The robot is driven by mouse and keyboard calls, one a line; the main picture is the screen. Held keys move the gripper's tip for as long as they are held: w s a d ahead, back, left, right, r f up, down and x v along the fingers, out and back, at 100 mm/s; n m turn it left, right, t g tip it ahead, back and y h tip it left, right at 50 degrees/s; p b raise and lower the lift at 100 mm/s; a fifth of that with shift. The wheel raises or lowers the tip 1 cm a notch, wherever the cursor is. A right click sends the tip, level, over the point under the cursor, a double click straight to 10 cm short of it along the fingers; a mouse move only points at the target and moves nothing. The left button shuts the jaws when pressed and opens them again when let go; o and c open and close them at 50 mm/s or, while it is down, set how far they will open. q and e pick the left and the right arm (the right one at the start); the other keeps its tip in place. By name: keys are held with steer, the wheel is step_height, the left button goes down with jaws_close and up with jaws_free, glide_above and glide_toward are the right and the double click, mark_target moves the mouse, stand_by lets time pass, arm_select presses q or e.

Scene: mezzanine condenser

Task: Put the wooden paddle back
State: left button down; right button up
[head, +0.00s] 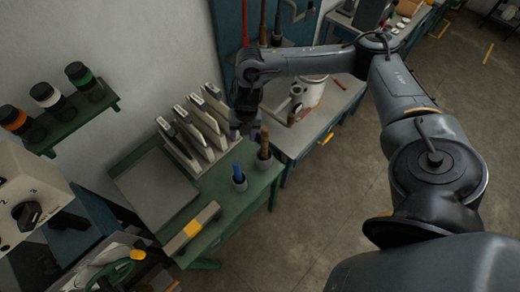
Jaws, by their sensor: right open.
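A brown wooden piece (264,145), which looks like the wooden paddle, stands upright in a small grey cup (263,163) at the right edge of the green bench (233,205). Its lower end is hidden in the cup. My right gripper (246,134) points down, open, just left of the wooden piece and close to the rack of upright grey-white plates (205,122). I cannot tell whether it touches anything, and I see nothing held between its fingers. My left gripper is not in view.
A second grey cup (240,184) holds a blue-handled tool (238,170) nearby. A flat grey plate (155,188) and a bar with a yellow patch (192,228) are on the bench. A white pot (312,91) stands on the neighbouring bench. Open floor lies to the right.

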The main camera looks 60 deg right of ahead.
steer(key=w+a+f+t+y, duration=0.1)
steer(key=a+f+t+y, duration=0.15)
steer(key=a, duration=1.25)
steer(key=s+a+r+m+t+y, duration=0.1)
steer(key=a+r+m+t, duration=0.15)
steer(key=a, duration=0.55)
steer(key=s+a+r+m+t+y, duration=0.15)
steer(key=a+m, duration=0.25)
steer(key=a, duration=0.4)
steer(key=s+d+f+m+g+h, duration=0.1)
steer(key=s+d+m+g+h, duration=0.1)
steer(key=s+d+m, duration=0.5)
steer(key=s+d+f+m+g+h, duration=0.2)
steer(key=s+d+m+h, duration=0.2)
steer(key=s+d+m, duration=0.3)
steer(key=d+m, duration=0.1)
steer(key=m, duration=0.2)
steer(key=shift+f, duration=0.3)
steer(key=shift+d, duration=0.1)
step_height(320, 180, up, 5)
steer(key=p, duration=0.5)
steer(key=shift+w, duration=0.1)
